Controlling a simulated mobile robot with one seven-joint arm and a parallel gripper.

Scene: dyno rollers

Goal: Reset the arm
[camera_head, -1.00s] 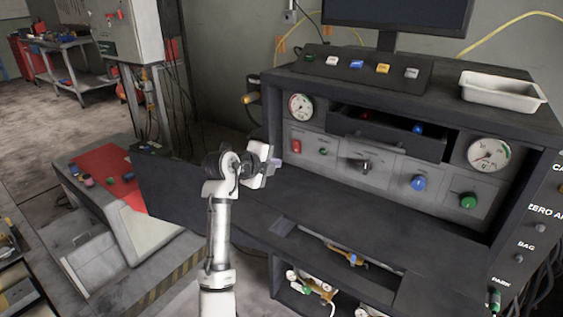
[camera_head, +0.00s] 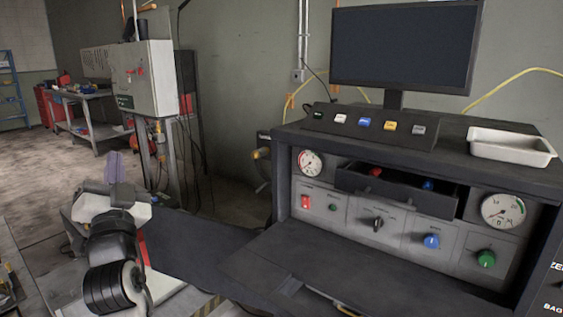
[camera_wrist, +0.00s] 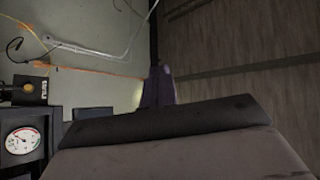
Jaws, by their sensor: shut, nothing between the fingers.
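My gripper (camera_head: 122,167) is at the left of the head view, pointing up, with its purple fingers together and nothing between them. My white and black arm is folded below it at the lower left. The gripper is well to the left of the dark console and touches nothing that I can see. In the wrist view the fingers (camera_wrist: 157,88) stand up together beyond the gripper's body, which fills the lower part of the picture.
The dark console (camera_head: 290,250) has gauges, knobs and an open drawer (camera_head: 400,195). A white tray (camera_head: 510,146) and a monitor (camera_head: 403,47) are on top. A grey cabinet (camera_head: 146,80) stands behind my gripper. Open floor (camera_head: 60,165) lies at the far left.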

